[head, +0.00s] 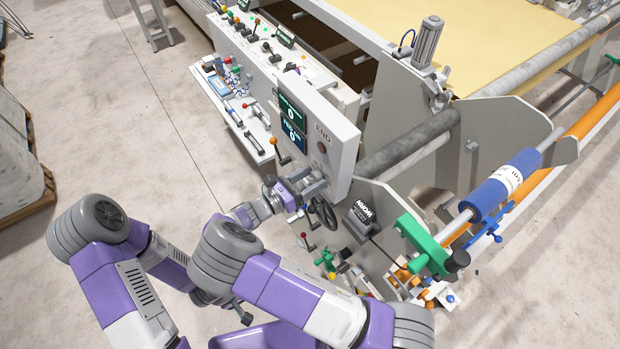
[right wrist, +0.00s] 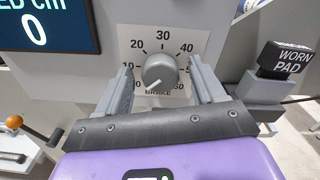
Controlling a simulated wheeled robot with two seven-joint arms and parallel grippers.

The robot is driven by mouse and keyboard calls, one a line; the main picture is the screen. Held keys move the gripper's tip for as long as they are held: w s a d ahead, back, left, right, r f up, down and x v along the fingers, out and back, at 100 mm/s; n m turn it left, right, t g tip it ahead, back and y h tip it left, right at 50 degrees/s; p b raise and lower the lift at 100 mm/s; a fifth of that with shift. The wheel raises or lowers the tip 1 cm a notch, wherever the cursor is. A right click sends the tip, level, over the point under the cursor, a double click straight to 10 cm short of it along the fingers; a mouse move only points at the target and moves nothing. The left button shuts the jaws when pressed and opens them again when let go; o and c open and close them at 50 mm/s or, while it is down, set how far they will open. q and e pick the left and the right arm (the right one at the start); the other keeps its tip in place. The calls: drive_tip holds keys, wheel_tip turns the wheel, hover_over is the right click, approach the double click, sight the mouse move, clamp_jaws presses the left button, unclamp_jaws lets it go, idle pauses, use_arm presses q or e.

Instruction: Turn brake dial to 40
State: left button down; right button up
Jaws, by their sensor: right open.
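The brake dial (right wrist: 159,70) is a grey round knob on a white scale plate (right wrist: 196,37) marked BRAKE, with 20, 30 and 40 readable along the top. Its white pointer mark points down and left, toward the low end of the scale. My right gripper (right wrist: 161,86) is open, one finger on each side of the knob with a gap to each. In the head view my right gripper (head: 311,184) is at the lower part of the control panel (head: 338,135) and hides the dial. My left gripper is not in view.
A display (right wrist: 42,25) reading 0 is left of the dial. A black WORN PAD block (right wrist: 286,58) stands to the right. In the head view a black handwheel (head: 325,213) is just below my gripper, and an orange-knobbed lever (head: 273,142) is to its left.

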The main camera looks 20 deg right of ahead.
drive_tip(key=c, duration=1.1)
drive_tip(key=shift+o, duration=0.2)
